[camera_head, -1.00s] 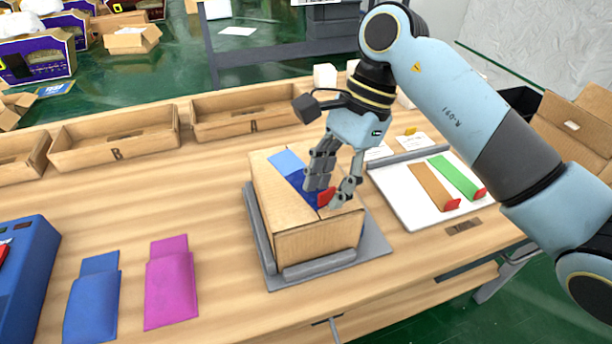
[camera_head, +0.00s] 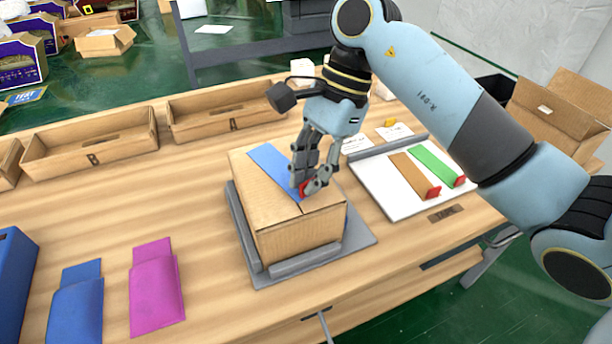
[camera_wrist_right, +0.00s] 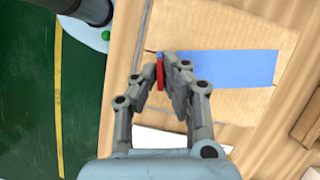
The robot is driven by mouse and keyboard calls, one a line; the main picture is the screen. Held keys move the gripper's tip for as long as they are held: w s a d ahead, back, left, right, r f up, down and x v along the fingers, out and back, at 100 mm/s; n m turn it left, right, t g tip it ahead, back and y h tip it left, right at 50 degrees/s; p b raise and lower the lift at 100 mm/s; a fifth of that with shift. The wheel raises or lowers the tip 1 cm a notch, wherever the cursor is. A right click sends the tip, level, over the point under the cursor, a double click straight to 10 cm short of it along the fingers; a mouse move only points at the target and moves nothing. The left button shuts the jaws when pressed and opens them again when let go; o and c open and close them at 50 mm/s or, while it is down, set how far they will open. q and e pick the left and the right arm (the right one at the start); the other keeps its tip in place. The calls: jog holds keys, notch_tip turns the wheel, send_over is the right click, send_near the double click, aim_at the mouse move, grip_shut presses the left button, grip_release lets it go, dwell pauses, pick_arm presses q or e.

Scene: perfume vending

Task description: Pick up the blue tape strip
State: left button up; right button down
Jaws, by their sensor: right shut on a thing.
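The blue tape strip (camera_head: 267,161) lies across the top of a closed cardboard box (camera_head: 300,240). Its red end tab (camera_head: 302,188) is at the strip's near end, by the box's top seam. My right gripper (camera_head: 304,190) is shut on this tab, with its fingers pointing down just over the box top. The right wrist view shows the fingers (camera_wrist_right: 168,63) closed around the red tab (camera_wrist_right: 160,76), with the blue strip (camera_wrist_right: 235,67) flat on the cardboard to the right. The fingers hide the strip's gripped end. My left gripper is out of view.
The box sits in a grey fixture (camera_head: 345,252). A white board (camera_head: 397,205) on the right bears brown (camera_head: 410,172) and green (camera_head: 432,161) strips. Blue (camera_head: 77,305) and magenta (camera_head: 155,285) pouches lie at left. Trays B (camera_head: 90,157) and A (camera_head: 225,120) stand behind.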

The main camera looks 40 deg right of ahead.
notch_tip(320, 180, up, 3)
jog(key=shift+f, duration=0.1)
jog(key=s+d+r+p, duration=0.2)
jog(key=s+d+r, duration=0.2)
jog(key=r, duration=0.2)
jog(key=s+d+r+p, duration=0.2)
jog(key=s+d+r, duration=0.2)
jog(key=r, duration=0.2)
jog(key=shift+d+r, duration=0.25)
dwell(0.7)
jog(key=shift+f, duration=0.1)
